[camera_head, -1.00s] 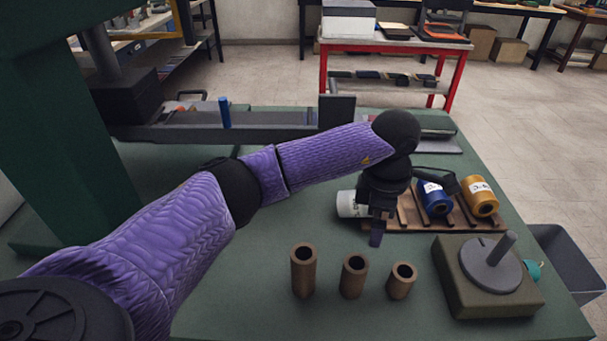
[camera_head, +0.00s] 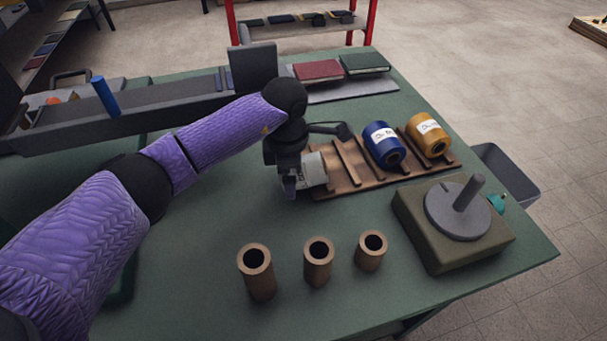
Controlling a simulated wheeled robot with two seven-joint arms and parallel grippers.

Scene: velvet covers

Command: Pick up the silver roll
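The silver roll (camera_head: 314,168) lies on its side at the left end of the slatted wooden rack (camera_head: 350,178), with a pale label partly showing. My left gripper (camera_head: 289,186) is at the left end of the roll, fingers pointing down, overlapping it in the picture. The gripper and wrist hide that end of the roll, so I cannot tell whether the fingers touch it or how far apart they are. My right gripper is not in view.
A blue roll (camera_head: 383,144) and a gold roll (camera_head: 427,135) lie farther right on the rack. Three brown tubes (camera_head: 318,262) stand upright in front. A block with a round disc and post (camera_head: 458,210) stands at right. A grey bin (camera_head: 505,180) is beyond the table edge.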

